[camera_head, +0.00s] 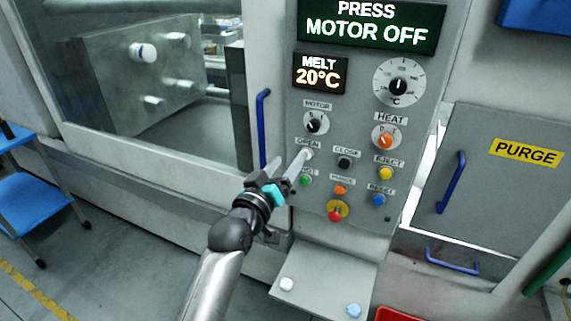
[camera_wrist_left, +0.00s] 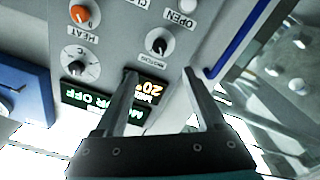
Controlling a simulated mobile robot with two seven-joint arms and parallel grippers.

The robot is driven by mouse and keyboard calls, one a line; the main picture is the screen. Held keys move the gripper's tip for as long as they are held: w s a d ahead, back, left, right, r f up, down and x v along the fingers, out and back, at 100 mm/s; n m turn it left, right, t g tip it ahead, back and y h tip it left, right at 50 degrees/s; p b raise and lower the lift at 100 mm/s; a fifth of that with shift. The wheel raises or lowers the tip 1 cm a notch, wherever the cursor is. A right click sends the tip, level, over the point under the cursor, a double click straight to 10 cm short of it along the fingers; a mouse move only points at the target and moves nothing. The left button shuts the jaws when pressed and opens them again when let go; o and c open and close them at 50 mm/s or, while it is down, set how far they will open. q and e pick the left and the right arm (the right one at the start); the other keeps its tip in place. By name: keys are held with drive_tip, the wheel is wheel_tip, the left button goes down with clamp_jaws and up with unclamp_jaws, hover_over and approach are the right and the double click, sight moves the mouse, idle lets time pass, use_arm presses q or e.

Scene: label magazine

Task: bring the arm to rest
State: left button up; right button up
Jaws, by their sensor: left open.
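My left arm (camera_head: 214,280) comes up from the bottom of the head view. Its left gripper (camera_head: 303,158) is in front of the press control panel (camera_head: 300,222), its fingers overlapping the area below the OPEN label. In the left wrist view the two fingers (camera_wrist_left: 160,74) are apart with nothing between them. That view is upside down and shows the MOTOR knob (camera_wrist_left: 158,43) just beyond the fingertips. I cannot tell whether the fingers touch the panel. My right gripper is not in view.
The display (camera_head: 370,24) reads PRESS MOTOR OFF; another (camera_head: 320,74) reads MELT 20°C. A blue handle (camera_head: 262,128) stands left of the panel. A shelf (camera_head: 322,278) juts out below, with a red bin (camera_head: 398,314) beside it. A blue cart (camera_head: 30,200) is at left.

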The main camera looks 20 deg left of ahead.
use_arm(q)
drive_tip(key=shift+s, duration=0.1)
idle(0.4)
drive_tip(key=s+d+f+m+g+b, duration=0.1)
drive_tip(key=s+f+g+b, duration=0.15)
drive_tip(key=f, duration=0.85)
drive_tip(key=s+d+f+g+b, duration=0.1)
drive_tip(key=s+f+g+b, duration=0.15)
drive_tip(key=f, duration=0.95)
drive_tip(key=s+d+f+m+g+b, duration=0.1)
drive_tip(key=f+b, duration=0.2)
drive_tip(key=f, duration=0.8)
drive_tip(key=s+f+m+g+b, duration=0.1)
drive_tip(key=s+f+g+b, duration=0.1)
drive_tip(key=s+f, duration=0.7)
drive_tip(key=s+f+m+g+b, duration=0.1)
drive_tip(key=s+f+g+b, duration=0.3)
drive_tip(key=f, duration=0.9)
drive_tip(key=s+f+m+g+b, duration=0.1)
drive_tip(key=s+f, duration=0.5)
drive_tip(key=s, duration=0.3)
drive_tip(key=s+a+f+m+g+b, duration=0.1)
drive_tip(key=s+f+g+b, duration=0.1)
drive_tip(key=s+f, duration=0.4)
drive_tip(key=s+f+m+g+y+b, duration=0.1)
drive_tip(key=s+f, duration=0.5)
drive_tip(key=s, duration=0.8)
drive_tip(key=shift+s+a+g+b, duration=0.15)
drive_tip(key=shift+a+g+b, duration=0.2)
drive_tip(key=shift+g+b, duration=0.35)
